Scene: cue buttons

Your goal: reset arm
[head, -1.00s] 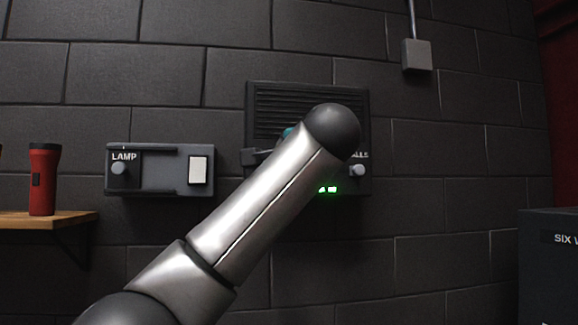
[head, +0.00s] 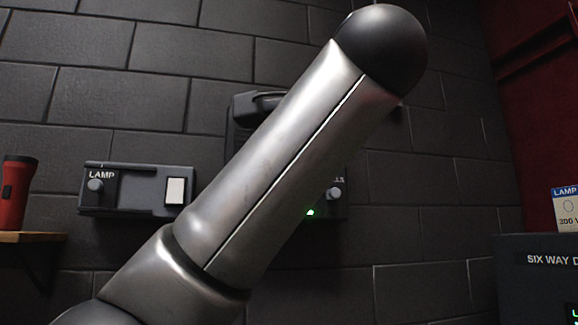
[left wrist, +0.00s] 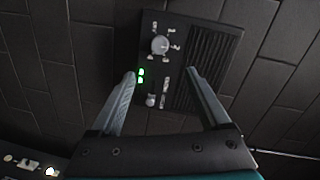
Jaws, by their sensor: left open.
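My left arm (head: 275,165) crosses the middle of the head view from the lower left and hides most of a dark wall unit (head: 334,209). My left gripper is hidden in that view. In the left wrist view my left gripper (left wrist: 161,73) is open, with nothing between its fingers. The same wall unit appears beyond and between the fingers, with a round dial, green lights (left wrist: 141,76), a small knob (left wrist: 151,100) and a ribbed grille (left wrist: 208,62). I see no contact with it. My right gripper is not in view.
A grey box marked LAMP (head: 135,188) with a knob and white switch hangs on the block wall at left. A red flask (head: 15,192) stands on a wooden shelf (head: 33,237). A dark cabinet (head: 535,285) with a lamp carton (head: 566,208) on top is at lower right.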

